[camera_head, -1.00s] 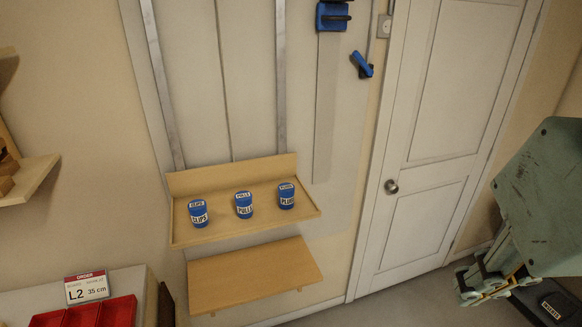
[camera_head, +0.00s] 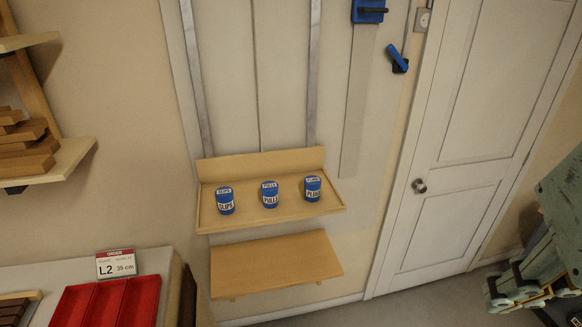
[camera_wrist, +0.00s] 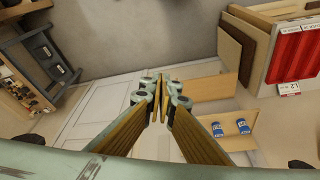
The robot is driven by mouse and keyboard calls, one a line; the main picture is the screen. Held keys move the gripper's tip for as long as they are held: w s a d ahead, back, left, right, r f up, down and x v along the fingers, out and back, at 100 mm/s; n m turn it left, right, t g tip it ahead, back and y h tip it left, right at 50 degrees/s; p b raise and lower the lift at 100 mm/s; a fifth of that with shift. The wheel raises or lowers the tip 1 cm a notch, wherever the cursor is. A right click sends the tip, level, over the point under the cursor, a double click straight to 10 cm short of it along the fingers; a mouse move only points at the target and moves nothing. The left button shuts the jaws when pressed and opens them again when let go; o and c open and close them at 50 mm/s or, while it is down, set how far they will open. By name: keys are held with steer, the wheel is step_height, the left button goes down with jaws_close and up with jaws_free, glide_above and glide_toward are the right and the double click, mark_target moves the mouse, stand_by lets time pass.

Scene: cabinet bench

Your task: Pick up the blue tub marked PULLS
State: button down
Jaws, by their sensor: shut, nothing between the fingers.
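Three blue tubs with white labels stand upright in a row on the upper wooden wall shelf (camera_head: 235,222). The middle one is the tub marked PULLS (camera_head: 270,195). A tub that reads like CLIPS (camera_head: 225,201) is to its left, and one whose label starts PLU (camera_head: 312,189) is to its right. In the wrist view two blue tubs show at the lower right, with labels too small to read. My gripper (camera_wrist: 162,82) is shut and empty in the wrist view, well away from the shelf. In the head view it is at the lower right edge, partly cut off.
A lower wooden shelf (camera_head: 275,264) is bare below the tubs. A red divided tray (camera_head: 108,303) and an order card reading L2 35 cm (camera_head: 116,264) are at the lower left. Stacked wood (camera_head: 25,145) lies on a left shelf. A white door (camera_head: 470,130) stands at right.

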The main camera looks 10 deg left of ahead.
stand_by(0.4)
steer(key=c, duration=1.8)
jaws_free()
steer(key=shift+c, duration=0.2)
